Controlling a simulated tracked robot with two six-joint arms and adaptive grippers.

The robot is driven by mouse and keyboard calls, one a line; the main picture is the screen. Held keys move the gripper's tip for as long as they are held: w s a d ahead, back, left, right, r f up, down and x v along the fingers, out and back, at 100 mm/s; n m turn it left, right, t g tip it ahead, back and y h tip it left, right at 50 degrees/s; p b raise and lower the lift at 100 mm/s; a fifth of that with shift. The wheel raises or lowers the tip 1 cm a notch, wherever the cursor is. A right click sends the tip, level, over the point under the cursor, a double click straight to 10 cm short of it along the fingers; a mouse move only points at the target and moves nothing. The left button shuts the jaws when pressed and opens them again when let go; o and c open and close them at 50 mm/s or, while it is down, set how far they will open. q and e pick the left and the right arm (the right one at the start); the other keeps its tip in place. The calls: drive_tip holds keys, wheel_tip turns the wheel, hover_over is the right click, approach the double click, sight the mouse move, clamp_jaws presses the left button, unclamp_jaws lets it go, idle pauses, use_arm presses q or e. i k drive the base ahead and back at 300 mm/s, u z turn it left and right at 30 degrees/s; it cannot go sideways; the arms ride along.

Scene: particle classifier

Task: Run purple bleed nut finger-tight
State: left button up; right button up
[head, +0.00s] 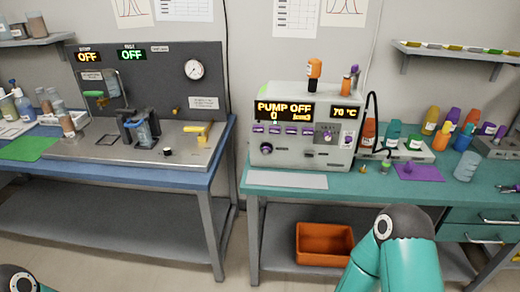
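A purple mat (428,174) lies on the teal bench, right of the pump unit. A small purple piece (408,167) stands on its left part; it may be the bleed nut, but it is too small to tell. The pump unit (291,165) is a pale box with displays reading PUMP OFF, 0 and 70 °C. A black curved tube (374,108) rises at its right side. My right arm shows only teal links at the bottom, below the bench front. Only a joint of my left arm shows in the bottom left corner. Both grippers are out of view.
Several colored bottles stand along the back right of the bench, with a clear ribbed cup (466,166) at the right. An orange bin (324,243) sits on the lower shelf. A second bench at left carries a grey panel (150,85) reading OFF twice.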

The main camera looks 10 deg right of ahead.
sight(265, 151)
drive_tip(key=i, duration=0.85)
drive_tip(key=z, duration=0.05)
